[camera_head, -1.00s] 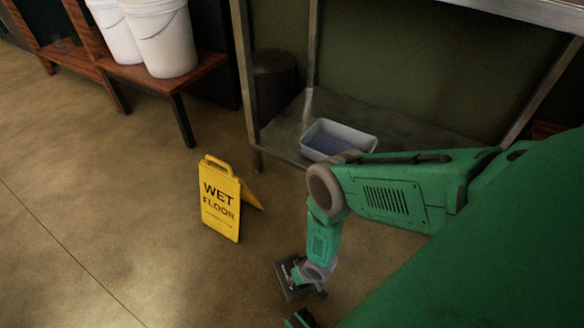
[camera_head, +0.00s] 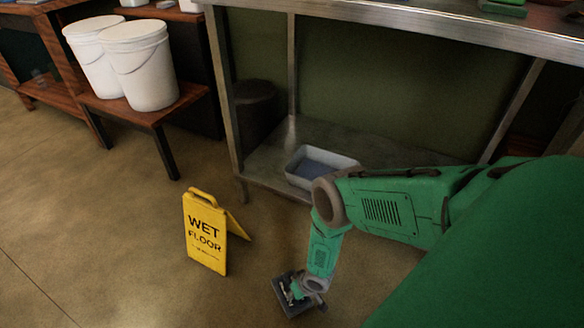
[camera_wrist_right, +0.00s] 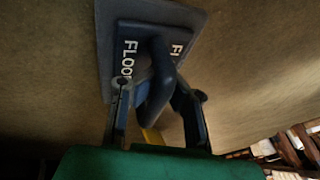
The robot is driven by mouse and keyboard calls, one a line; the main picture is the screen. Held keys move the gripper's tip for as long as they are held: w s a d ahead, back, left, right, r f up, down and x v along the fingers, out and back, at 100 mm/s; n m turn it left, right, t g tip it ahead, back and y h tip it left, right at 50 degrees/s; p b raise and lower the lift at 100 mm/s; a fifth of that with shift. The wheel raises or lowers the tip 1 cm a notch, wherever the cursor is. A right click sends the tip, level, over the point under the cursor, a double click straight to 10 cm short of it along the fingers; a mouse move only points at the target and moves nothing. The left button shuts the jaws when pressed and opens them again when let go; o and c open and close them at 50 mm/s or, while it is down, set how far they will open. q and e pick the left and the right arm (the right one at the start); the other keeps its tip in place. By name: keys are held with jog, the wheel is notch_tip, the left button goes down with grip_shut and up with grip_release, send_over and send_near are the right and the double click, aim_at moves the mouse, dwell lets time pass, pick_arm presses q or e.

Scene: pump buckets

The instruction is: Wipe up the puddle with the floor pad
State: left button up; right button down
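The floor pad (camera_head: 288,305) is a dark grey rectangular plate low over the floor in the head view, right of the wet floor sign. In the wrist view the pad (camera_wrist_right: 192,20) shows white "FLOOR" lettering and a dark raised handle (camera_wrist_right: 160,82). My right gripper (camera_wrist_right: 152,100) has its fingers on both sides of this handle and appears shut on it. In the head view my right gripper (camera_head: 300,288) is above the pad. I cannot tell whether the pad touches the floor. I cannot make out the puddle. My left gripper is out of view.
A yellow wet floor sign (camera_head: 205,235) stands left of the pad. Two white buckets (camera_head: 140,68) stand on a wooden bench (camera_head: 160,116). A metal table (camera_head: 400,22) has a lower shelf (camera_head: 265,168) with a pale tub (camera_head: 300,175). Open floor lies at the left.

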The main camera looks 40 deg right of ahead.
jog(key=shift+s+a+r+p, duration=0.1)
jog(key=shift+s+a+p, duration=0.25)
jog(key=shift+a, duration=0.45)
jog(key=shift+s+a+r+p, duration=0.1)
jog(key=shift+s+a+p, duration=0.15)
jog(key=shift+a, duration=0.55)
jog(key=shift+s+a+p, duration=0.15)
jog(key=shift+s+a, duration=0.2)
jog(key=shift+a, duration=0.4)
jog(key=shift+s+a+p, duration=0.1)
jog(key=shift+s+a, duration=0.2)
jog(key=shift+a, duration=0.5)
jog(key=shift+s+a+p, duration=0.15)
jog(key=shift+s+a, duration=0.2)
jog(key=shift+a, duration=0.4)
jog(key=shift+r, duration=0.15)
jog(key=shift+r+p, duration=2.45)
jog(key=shift+r, duration=0.45)
notch_tip(320, 180, up, 3)
jog(key=shift+p, duration=1.25)
